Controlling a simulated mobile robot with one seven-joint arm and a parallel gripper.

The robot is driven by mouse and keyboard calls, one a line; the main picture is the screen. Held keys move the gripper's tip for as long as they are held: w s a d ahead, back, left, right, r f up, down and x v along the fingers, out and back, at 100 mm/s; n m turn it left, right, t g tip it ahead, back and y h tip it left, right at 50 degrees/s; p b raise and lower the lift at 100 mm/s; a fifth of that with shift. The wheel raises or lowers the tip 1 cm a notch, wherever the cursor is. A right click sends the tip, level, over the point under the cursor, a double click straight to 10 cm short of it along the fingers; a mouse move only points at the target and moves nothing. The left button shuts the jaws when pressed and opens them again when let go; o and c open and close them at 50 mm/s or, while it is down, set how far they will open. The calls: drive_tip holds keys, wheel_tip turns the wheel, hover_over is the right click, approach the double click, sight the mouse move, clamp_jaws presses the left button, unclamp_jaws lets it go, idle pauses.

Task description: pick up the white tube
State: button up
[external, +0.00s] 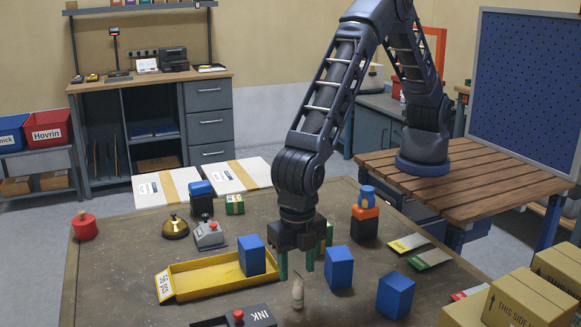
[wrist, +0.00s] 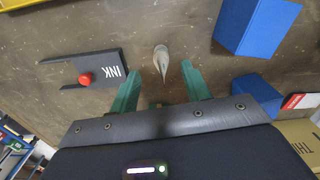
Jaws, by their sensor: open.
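The white tube (external: 298,291) stands on the brown table, small and pale with a pointed top. In the wrist view the tube (wrist: 161,62) shows just beyond the fingertips, about midway between them. My gripper (external: 297,272) points down over the table with its green fingers apart. In the external view it is behind the tube and a little above the table. In the wrist view the open gripper (wrist: 164,78) has nothing between its fingers. The tube is not touched by either finger as far as I can see.
Blue blocks stand close by, one (external: 339,267) to the tube's right, another (external: 396,295) farther right, and one (external: 252,255) in the yellow tray (external: 190,292). A dark INK holder (wrist: 98,71) with a red knob (wrist: 85,79) lies left of the tube.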

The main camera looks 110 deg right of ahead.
sight(298, 290)
drive_tip(key=shift+a+f, duration=0.2)
drive_tip(key=shift+f, duration=2.45)
drive_tip(key=shift+c, duration=0.2)
clamp_jaws()
